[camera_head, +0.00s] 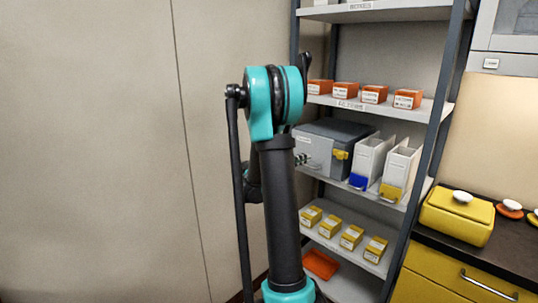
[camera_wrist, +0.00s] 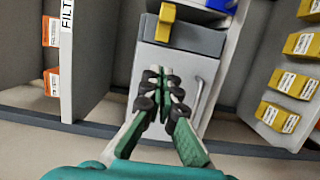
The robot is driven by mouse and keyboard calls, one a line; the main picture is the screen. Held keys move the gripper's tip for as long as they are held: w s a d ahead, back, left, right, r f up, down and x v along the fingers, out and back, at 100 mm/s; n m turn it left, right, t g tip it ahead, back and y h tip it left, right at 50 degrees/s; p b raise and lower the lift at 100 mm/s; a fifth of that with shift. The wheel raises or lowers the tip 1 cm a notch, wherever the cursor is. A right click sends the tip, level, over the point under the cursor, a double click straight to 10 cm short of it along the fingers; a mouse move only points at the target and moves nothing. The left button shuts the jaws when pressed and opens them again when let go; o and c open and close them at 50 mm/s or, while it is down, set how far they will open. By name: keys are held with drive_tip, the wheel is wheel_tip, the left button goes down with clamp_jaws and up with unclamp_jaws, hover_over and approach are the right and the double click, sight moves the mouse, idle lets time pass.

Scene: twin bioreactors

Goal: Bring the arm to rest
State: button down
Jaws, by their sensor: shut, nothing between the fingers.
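My gripper (camera_wrist: 160,82) is in the lower middle of the wrist view, with its fingers drawn together and nothing held between them. In the head view my teal and black arm stands upright in front of the shelf, and the small tip of my gripper (camera_head: 301,159) pokes out on its right side. The gripper appears in front of a grey case (camera_head: 335,148) with a yellow latch; the case also shows in the wrist view (camera_wrist: 193,40). I cannot tell how far apart they are. Most of the gripper is hidden behind the arm in the head view.
A shelf unit (camera_head: 438,105) holds orange boxes (camera_head: 374,94), white holders (camera_head: 399,172), yellow boxes (camera_head: 351,237) and an orange tray (camera_head: 321,264). A yellow container (camera_head: 455,217) stands on the dark counter (camera_head: 510,250) at right. A bare wall (camera_head: 90,150) fills the left.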

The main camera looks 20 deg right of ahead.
drive_tip(key=shift+s, duration=0.1)
drive_tip(key=s+a+f+y, duration=0.6)
drive_tip(key=s+a, duration=0.2)
drive_tip(key=a, duration=0.3)
drive_tip(key=s+a+f+m+t+y, duration=0.1)
drive_tip(key=s+a+f+y, duration=0.5)
drive_tip(key=a, duration=0.5)
drive_tip(key=s+a+f+y, duration=0.5)
drive_tip(key=s+a+f, duration=0.2)
drive_tip(key=s+a, duration=0.3)
drive_tip(key=shift+s+a+m+y, duration=0.35)
drive_tip(key=shift+a+m+y, duration=0.05)
drive_tip(key=shift+a, duration=0.4)
drive_tip(key=shift+f, duration=0.1)
